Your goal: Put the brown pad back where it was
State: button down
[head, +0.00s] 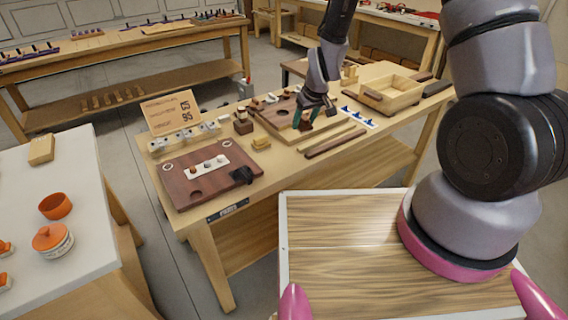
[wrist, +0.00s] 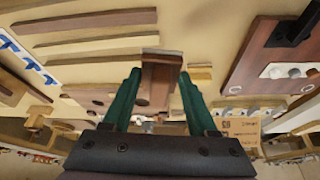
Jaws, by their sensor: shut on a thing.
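My gripper (head: 303,116) is over the middle of the bench, at the light wooden tray board (head: 279,124). In the wrist view my gripper (wrist: 160,72) has its two green fingers on either side of a brown piece (wrist: 158,80), which I take to be the brown pad. The fingers are shut on it. In the head view the fingers mostly hide this piece. I cannot tell whether its underside touches the board.
A dark brown board (head: 188,195) with a white plate and a black item (head: 242,175) lies left. A yellow block (head: 261,143), brown strip (head: 335,142), blue pieces (head: 357,117) and an open wooden box (head: 392,95) surround the gripper. A sign (head: 172,111) stands behind.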

jog(key=s+a+f+n, duration=0.2)
jog(key=s+a, duration=0.1)
jog(key=a, duration=0.4)
send_over(277, 162)
jog(key=s, duration=0.1)
jog(key=shift+y, duration=0.4)
jog(key=f, duration=0.3)
jog(key=d+f, duration=0.1)
jog(key=f, duration=0.1)
jog(key=shift+s, duration=0.1)
jog(key=shift+a+f, duration=0.1)
jog(key=shift+f, duration=2.25)
jog(key=shift+c, duration=0.9)
grip_release()
jog(key=shift+f, duration=0.1)
